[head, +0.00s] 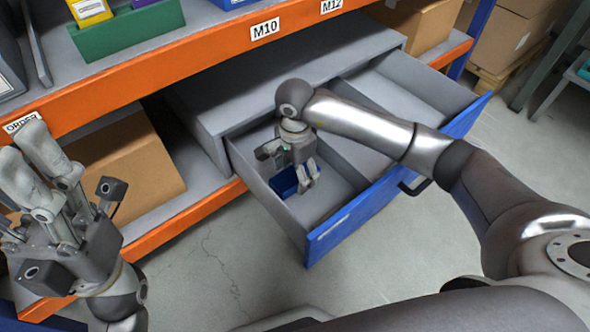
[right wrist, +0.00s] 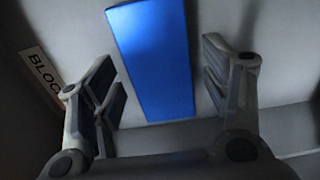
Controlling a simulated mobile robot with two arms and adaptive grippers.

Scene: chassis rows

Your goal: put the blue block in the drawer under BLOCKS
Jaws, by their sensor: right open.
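The blue block (head: 284,183) lies inside the open drawer's left compartment, partly hidden by my right gripper. The drawer (head: 352,218) has a blue front and grey inner walls. My right gripper (head: 308,180) reaches down into that compartment, open. In the right wrist view the blue block (right wrist: 155,60) shows between the two spread fingers (right wrist: 165,95), with a gap on each side. A label reading "BLOC" (right wrist: 42,75), its end hidden by a finger, shows at the left there. My left gripper (head: 30,170) is raised at the left, away from the drawer; its opening is unclear.
An orange shelf beam (head: 190,65) with labels M10 and M12 runs above the drawer unit. A cardboard box (head: 130,165) stands on the lower shelf at the left. Another box (head: 420,22) stands at the upper right. The floor before the drawer is clear.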

